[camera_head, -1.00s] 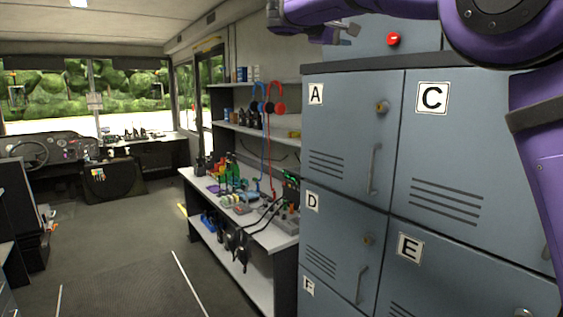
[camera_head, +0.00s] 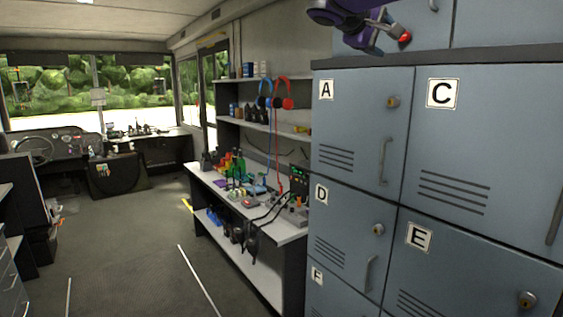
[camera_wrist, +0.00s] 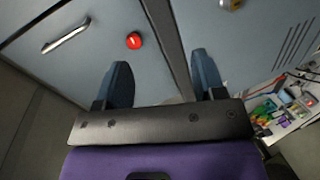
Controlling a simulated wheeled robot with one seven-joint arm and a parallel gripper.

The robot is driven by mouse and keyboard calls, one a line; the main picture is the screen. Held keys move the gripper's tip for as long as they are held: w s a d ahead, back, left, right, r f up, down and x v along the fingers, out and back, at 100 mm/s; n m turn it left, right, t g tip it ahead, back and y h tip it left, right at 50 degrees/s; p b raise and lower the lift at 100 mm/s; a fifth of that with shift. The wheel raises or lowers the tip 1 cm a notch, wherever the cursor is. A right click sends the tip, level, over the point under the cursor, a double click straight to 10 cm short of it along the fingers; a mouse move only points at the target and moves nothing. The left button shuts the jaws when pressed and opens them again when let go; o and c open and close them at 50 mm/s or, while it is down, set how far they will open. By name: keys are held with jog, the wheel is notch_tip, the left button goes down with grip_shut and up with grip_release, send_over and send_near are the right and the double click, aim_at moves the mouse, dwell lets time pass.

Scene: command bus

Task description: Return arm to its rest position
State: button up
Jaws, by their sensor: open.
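My gripper (camera_head: 390,31) is at the top of the head view, in front of the upper lockers and above the door marked A. Its fingers point right, close in the picture to a red round knob (camera_head: 405,38); I cannot tell whether they touch. In the wrist view my gripper (camera_wrist: 163,75) shows two dark fingers spread apart with nothing between them. The red knob (camera_wrist: 134,41) sits on a grey-blue door (camera_wrist: 85,60) beyond the left finger, apart from it in the picture. Most of my arm is out of view.
The aisle floor (camera_head: 130,250) is clear.

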jog(key=s+d+f+m+g+y, duration=0.1)
jog(key=s+d+f+g+y, duration=0.15)
jog(key=s+d+f, duration=0.5)
jog(key=s+d+f+m+g+y, duration=0.1)
jog(key=s+d+f+y, duration=0.35)
jog(key=s, duration=0.65)
jog(key=s+a+f+m+y, duration=0.1)
jog(key=s+a+f+y, duration=0.1)
jog(key=s+f, duration=0.7)
jog(key=s+a+f+m+y, duration=0.2)
jog(key=s+f+y, duration=0.1)
jog(key=s+f, duration=0.6)
jog(key=s, duration=0.3)
jog(key=shift+a, duration=0.25)
